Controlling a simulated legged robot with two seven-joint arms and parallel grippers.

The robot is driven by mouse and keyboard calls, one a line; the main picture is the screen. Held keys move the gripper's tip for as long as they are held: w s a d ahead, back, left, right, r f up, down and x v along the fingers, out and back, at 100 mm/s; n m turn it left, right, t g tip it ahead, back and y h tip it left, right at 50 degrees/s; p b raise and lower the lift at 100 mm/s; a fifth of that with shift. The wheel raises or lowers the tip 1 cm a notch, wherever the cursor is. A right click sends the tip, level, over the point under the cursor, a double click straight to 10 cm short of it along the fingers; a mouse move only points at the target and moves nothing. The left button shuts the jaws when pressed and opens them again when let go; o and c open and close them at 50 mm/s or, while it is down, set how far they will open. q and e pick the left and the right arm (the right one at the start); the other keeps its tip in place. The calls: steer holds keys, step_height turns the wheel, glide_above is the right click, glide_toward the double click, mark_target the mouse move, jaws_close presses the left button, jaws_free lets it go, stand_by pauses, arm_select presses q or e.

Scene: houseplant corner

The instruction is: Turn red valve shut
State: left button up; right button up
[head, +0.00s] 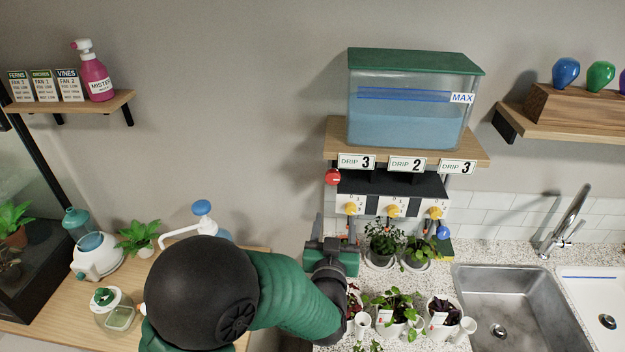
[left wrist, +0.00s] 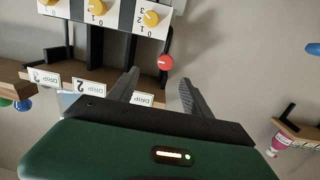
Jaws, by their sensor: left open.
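The red valve (head: 332,176) is a round red knob at the left end of the drip rack, just under the tank shelf. My left gripper (head: 335,235) is open and empty below the knob, with its fingers pointing up toward the rack. In the left wrist view, which is upside down, the red valve (left wrist: 166,62) shows beyond and between the fingertips of the left gripper (left wrist: 160,82). They look apart from it. My right gripper is not in view.
A water tank (head: 410,105) stands on the wooden shelf (head: 340,152) above. Yellow dials (head: 393,211) sit on the rack, and a blue knob (head: 443,232) is at its right end. Several potted plants (head: 394,305) crowd the counter below, left of the sink (head: 515,310).

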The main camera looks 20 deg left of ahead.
arm_select(q)
steer(key=a+r+y, duration=0.1)
steer(key=p, duration=0.2)
glide_toward(332, 178)
steer(key=shift+t, duration=0.3)
steer(key=p+x, duration=0.3)
steer(key=x, duration=0.7)
steer(key=shift+d+f, duration=0.15)
steer(key=shift+f, duration=0.05)
steer(key=shift+w+f, duration=0.15)
steer(key=shift+w, duration=0.4)
steer(key=shift+a, duration=0.25)
steer(key=shift+s+a, duration=0.1)
steer(key=c, duration=0.4)
jaws_close()
steer(key=shift+n, duration=0.3)
